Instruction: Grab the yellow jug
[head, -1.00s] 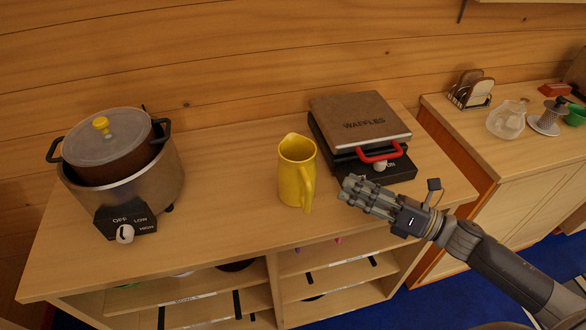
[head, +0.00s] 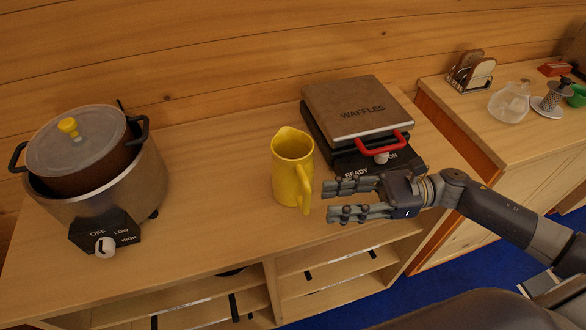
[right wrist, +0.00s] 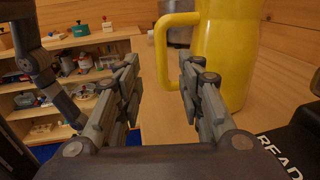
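The yellow jug (head: 291,166) stands upright on the wooden counter, between the slow cooker and the waffle maker. Its handle faces toward me and to the right. My right gripper (head: 328,201) is just right of the jug, fingers apart and pointing left at the handle, with nothing between them. In the right wrist view the jug (right wrist: 228,50) is large beyond the fingertips, and its handle (right wrist: 162,50) shows in the gap between the two fingers (right wrist: 157,68). The gripper appears apart from the jug. My left gripper is not in the head view.
The waffle maker (head: 354,108) with a red handle sits close behind my right gripper. A slow cooker (head: 95,180) stands at the left. Open shelves (head: 330,262) lie below the counter (head: 215,240). A second counter (head: 480,135) at the right holds a toast rack (head: 474,72) and a glass jar (head: 509,103).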

